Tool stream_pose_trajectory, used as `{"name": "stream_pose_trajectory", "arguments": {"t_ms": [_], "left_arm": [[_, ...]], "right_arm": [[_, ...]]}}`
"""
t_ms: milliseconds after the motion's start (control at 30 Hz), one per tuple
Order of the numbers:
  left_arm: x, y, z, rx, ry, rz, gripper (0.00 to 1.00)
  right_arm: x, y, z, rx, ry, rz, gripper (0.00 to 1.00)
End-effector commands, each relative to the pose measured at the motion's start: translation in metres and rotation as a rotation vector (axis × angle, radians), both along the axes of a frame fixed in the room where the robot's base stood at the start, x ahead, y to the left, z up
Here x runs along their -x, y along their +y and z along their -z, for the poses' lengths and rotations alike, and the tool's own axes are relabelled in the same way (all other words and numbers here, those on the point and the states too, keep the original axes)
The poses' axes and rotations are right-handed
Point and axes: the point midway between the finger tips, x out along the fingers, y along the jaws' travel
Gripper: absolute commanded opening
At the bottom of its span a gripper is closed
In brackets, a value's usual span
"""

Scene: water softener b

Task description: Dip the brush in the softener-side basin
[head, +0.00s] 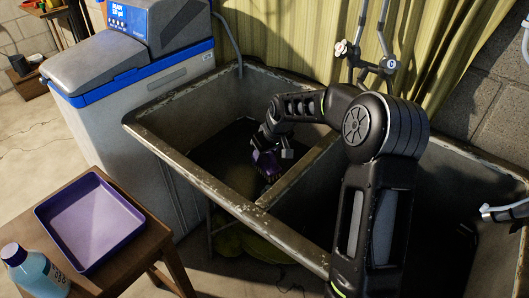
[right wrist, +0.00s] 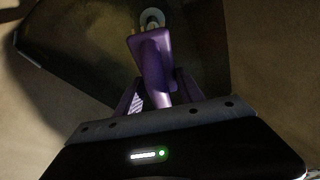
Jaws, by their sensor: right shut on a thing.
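The double basin (head: 185,172) has two compartments, and its left one stands beside the water softener (head: 135,70). My right arm reaches over into this softener-side compartment. My right gripper (head: 270,152) is low inside it, shut on the purple brush (head: 267,167). In the right wrist view the brush (right wrist: 152,68) stretches away from the gripper (right wrist: 157,98) toward a round drain (right wrist: 152,18) in the dark floor. I cannot tell whether the brush touches the floor or any water. My left gripper is not in view.
The divider (head: 290,180) runs close to my right gripper. A faucet (head: 375,65) and a yellow curtain (head: 290,35) are behind the basin.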

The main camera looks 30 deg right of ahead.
Motion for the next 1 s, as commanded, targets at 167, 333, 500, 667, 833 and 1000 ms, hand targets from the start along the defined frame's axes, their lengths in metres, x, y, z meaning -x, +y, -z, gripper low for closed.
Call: {"name": "stream_pose_trajectory", "arguments": {"t_ms": [167,333,500,667,833,1000], "left_arm": [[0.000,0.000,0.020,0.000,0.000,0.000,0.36],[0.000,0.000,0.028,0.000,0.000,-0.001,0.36],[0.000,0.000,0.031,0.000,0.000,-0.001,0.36],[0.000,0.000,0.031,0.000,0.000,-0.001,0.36],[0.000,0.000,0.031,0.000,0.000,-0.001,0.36],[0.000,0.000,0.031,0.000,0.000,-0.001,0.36]], "right_arm": [[0.000,0.000,0.027,-0.001,0.001,-0.001,0.01],[0.000,0.000,0.040,0.000,0.000,-0.001,0.01],[0.000,0.000,0.045,0.000,-0.001,-0.001,0.01],[0.000,0.000,0.045,0.000,-0.001,-0.001,0.01],[0.000,0.000,0.045,0.000,0.000,-0.001,0.01],[0.002,-0.001,0.045,0.000,0.000,0.000,0.01]]}}
